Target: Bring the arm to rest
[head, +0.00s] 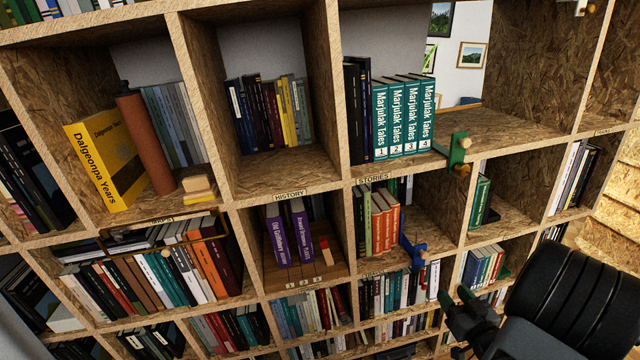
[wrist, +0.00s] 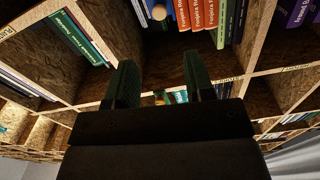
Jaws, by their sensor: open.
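My gripper (head: 466,297) is at the lower right of the head view, in front of the bookwall (head: 345,187). In the wrist view my gripper (wrist: 158,85) shows its two dark fingers apart, with nothing between them. Books and shelf cells lie beyond the fingertips. The fingers seem clear of the shelves, but the exact gap cannot be told. My dark arm fills the lower right corner of the head view.
Purple books (head: 277,236) stand in the History cell. A yellow book (head: 105,160) is at left.

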